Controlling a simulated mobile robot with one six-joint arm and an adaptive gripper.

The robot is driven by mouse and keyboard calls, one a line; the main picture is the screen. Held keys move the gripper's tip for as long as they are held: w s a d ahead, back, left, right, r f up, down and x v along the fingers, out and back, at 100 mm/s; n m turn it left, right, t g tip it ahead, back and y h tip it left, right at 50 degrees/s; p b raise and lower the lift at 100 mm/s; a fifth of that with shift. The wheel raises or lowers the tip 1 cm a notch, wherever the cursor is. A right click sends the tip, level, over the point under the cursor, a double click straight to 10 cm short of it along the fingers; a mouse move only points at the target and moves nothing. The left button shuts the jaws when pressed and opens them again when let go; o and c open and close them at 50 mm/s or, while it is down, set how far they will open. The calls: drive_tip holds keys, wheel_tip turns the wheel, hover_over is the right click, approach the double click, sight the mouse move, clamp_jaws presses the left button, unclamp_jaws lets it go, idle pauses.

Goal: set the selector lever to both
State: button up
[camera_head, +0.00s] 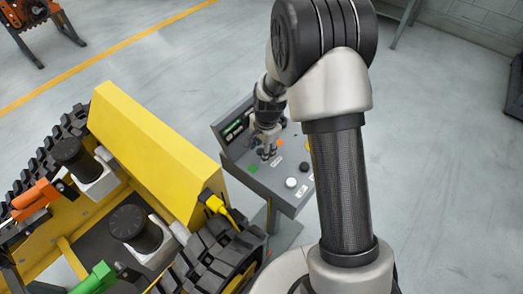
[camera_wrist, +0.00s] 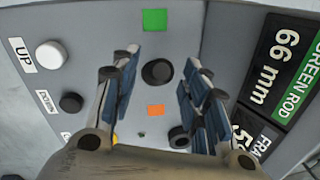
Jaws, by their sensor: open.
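A grey control box (camera_head: 285,196) stands right of the yellow carrier in the head view. In the wrist view its panel has a green square (camera_wrist: 155,19) and an orange square (camera_wrist: 155,110). A round black knob (camera_wrist: 157,72), seen end-on, sits between the two squares; it looks like the selector lever, but which way it is set I cannot tell. My gripper (camera_wrist: 160,92) is open above the panel, one finger on each side of the knob, with nothing held. In the head view my gripper (camera_head: 267,155) is over the panel and hides the knob. Contact is not clear.
A white button (camera_wrist: 50,54) labelled UP and a black button (camera_wrist: 71,102) labelled DOWN are left of my fingers. A sign (camera_wrist: 275,65) reads GREEN ROD 66 mm. The yellow carrier (camera_head: 150,135), with orange (camera_head: 36,200) and green (camera_head: 97,279) parts, is close left.

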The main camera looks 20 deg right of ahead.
drive_tip(key=shift+f, duration=0.35)
drive_tip(key=shift+c, duration=0.2)
clamp_jaws()
idle(0.5)
